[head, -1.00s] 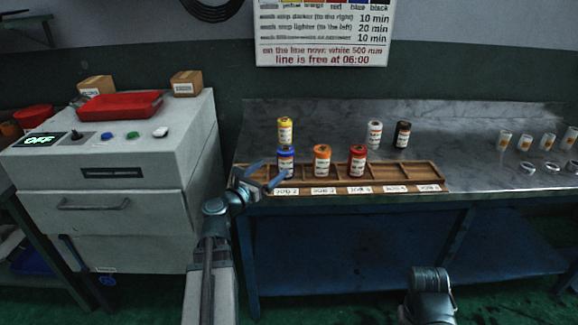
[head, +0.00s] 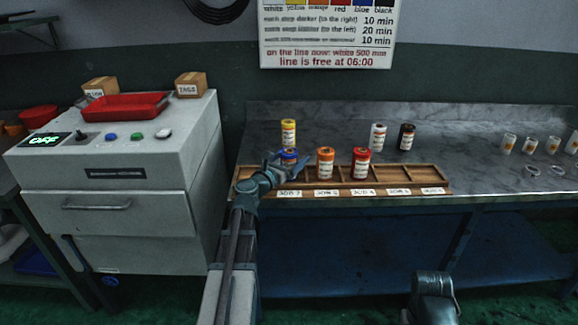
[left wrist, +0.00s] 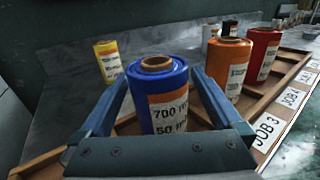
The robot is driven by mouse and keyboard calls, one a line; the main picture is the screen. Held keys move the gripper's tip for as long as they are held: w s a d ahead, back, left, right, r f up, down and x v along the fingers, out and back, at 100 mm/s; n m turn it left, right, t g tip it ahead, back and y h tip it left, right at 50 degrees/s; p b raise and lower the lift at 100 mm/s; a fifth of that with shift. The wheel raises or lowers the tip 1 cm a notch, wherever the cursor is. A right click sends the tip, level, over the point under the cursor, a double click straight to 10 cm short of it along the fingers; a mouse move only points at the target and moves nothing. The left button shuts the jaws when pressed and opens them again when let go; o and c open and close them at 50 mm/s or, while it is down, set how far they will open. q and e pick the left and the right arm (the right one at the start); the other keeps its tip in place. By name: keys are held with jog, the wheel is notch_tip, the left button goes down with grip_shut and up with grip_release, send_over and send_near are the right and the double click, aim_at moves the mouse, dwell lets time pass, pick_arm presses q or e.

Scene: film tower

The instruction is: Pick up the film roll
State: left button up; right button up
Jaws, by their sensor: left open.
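A blue film roll with a white label stands upright in the wooden rack (head: 420,172); in the left wrist view the blue roll (left wrist: 158,88) is between my left gripper's (left wrist: 155,92) two open fingers. In the head view my left gripper (head: 282,164) covers much of the blue roll (head: 289,153). An orange roll (head: 326,162) and a red roll (head: 361,163) stand in the rack to its right. A yellow roll (head: 288,132), a white roll (head: 377,136) and a black roll (head: 406,136) stand behind. My right gripper is not in view.
The rack's front edge carries job labels (head: 362,192). The metal counter (head: 470,165) has free room right of the rack. Small rolls (head: 531,145) stand at the far right. A grey machine (head: 120,170) with a red tray (head: 125,106) stands at left.

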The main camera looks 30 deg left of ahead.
pick_arm(q)
jog(key=shift+w, duration=1.15)
jog(key=c, duration=1.6)
